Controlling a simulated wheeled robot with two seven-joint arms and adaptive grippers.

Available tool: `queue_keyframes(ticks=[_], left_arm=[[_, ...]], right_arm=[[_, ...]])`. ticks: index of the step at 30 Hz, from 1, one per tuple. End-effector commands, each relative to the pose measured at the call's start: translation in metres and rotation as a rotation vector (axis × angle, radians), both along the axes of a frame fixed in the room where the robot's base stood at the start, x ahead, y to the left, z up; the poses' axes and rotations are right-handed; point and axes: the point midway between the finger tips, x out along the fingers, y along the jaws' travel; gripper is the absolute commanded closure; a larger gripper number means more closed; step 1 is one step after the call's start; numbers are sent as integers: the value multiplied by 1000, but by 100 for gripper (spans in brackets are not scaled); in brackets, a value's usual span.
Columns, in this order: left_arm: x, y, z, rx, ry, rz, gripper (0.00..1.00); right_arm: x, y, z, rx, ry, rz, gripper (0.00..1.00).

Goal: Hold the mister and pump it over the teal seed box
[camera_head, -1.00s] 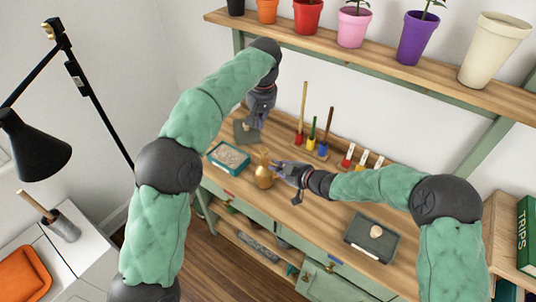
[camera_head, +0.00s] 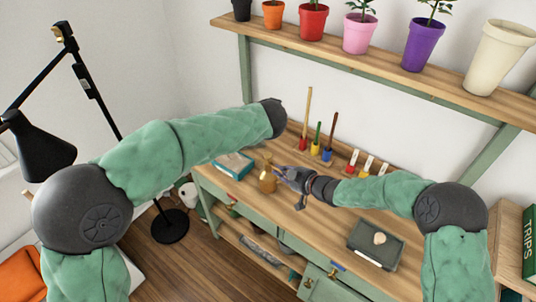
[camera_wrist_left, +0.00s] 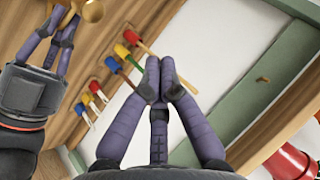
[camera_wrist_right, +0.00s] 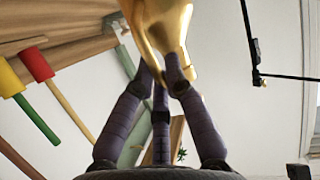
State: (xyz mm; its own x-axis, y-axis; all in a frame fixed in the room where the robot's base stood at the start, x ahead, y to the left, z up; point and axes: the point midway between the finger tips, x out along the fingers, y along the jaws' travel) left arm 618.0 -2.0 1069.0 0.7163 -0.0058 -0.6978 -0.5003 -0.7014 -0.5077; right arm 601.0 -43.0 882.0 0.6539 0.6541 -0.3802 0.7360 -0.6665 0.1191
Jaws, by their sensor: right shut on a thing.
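The brass mister (camera_head: 268,182) stands upright at the left part of the wooden bench. My right gripper (camera_head: 279,174) is shut on it from the right; the golden body fills the top of the right wrist view (camera_wrist_right: 165,25). I cannot tell whether its base touches the bench. The teal seed box (camera_head: 248,172), with pale contents, is just left of the mister, partly covered by my left arm. My left gripper is hidden in the head view; in the left wrist view (camera_wrist_left: 160,72) its fingertips are together and hold nothing.
Several colour-banded tools (camera_head: 328,152) stand in a rack along the bench back. A dark tray (camera_head: 374,246) with a pale lump is at the right. Potted plants (camera_head: 360,32) line the shelf above. A black lamp (camera_head: 45,150) is at the left.

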Motion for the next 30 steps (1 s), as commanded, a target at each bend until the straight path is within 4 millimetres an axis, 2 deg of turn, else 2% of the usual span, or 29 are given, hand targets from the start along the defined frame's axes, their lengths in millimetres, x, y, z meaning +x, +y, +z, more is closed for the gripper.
queue_keyframes(ticks=[7, 11, 24, 30], left_arm=[[0, 0, -2, 0, 1, 2, 100], [0, 1, -10, 2, 3, 4, 100], [0, 1, -63, 1, 4, 4, 100], [0, 1, -81, 0, 2, 5, 100]], right_arm=[[0, 0, 0, 0, 0, 0, 100], [0, 0, 0, 0, 0, 0, 100], [0, 0, 0, 0, 0, 1, 100], [0, 0, 0, 0, 0, 0, 100]])
